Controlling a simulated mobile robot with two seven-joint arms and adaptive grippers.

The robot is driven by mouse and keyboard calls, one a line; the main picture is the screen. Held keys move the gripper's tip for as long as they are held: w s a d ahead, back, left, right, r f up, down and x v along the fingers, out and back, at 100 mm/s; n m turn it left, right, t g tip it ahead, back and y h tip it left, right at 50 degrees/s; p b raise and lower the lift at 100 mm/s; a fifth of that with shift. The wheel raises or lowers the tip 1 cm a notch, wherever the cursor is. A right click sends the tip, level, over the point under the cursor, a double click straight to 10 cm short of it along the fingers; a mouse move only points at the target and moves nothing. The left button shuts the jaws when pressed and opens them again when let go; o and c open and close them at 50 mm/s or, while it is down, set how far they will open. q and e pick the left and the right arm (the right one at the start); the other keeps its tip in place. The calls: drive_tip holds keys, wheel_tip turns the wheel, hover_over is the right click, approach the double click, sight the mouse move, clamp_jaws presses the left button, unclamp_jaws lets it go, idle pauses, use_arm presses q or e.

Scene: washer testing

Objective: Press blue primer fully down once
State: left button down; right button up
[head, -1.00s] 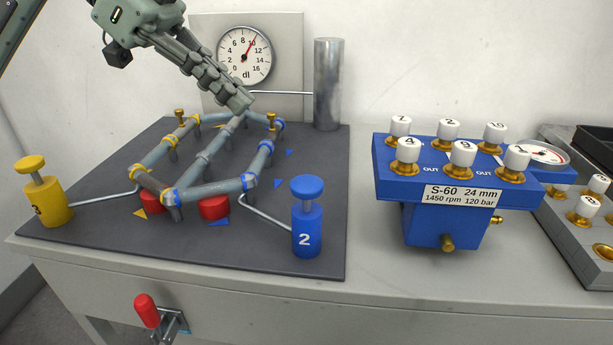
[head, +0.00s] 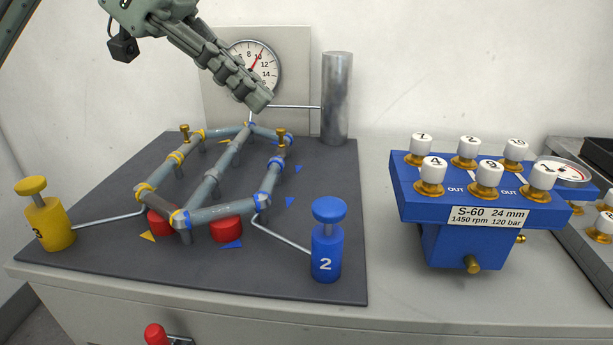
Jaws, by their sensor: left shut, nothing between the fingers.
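The blue primer (head: 326,252), marked 2, stands upright at the front right of the dark mat. Its round blue cap (head: 329,209) is raised on a short stem above the body. My left gripper (head: 262,101) comes in from the upper left, shut and empty. Its tip is in the air above the back of the pipe frame, up and left of the blue primer and well apart from it. It covers part of the dial gauge (head: 265,60). My right gripper is not in view.
A yellow primer (head: 47,222) stands at the mat's left front. The grey pipe frame (head: 205,188) with two red blocks lies on the dark mat (head: 290,275). A metal cylinder (head: 336,100) stands behind. A blue S-60 pump block (head: 470,245) with white knobs is at right.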

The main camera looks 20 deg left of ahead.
use_arm(q)
drive_tip(key=shift+d, duration=0.1)
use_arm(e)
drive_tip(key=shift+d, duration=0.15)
use_arm(q)
hover_over(336, 203)
drive_tip(key=a, duration=0.3)
drive_tip(key=f, duration=0.7)
drive_tip(key=shift+s+d+f, duration=0.1)
drive_tip(key=shift+s+d, duration=0.1)
drive_tip(key=shift+s, duration=0.2)
wheel_tip(336, 203, down, 2)
drive_tip(key=shift+a+f, duration=0.1)
drive_tip(key=shift+f, duration=0.85)
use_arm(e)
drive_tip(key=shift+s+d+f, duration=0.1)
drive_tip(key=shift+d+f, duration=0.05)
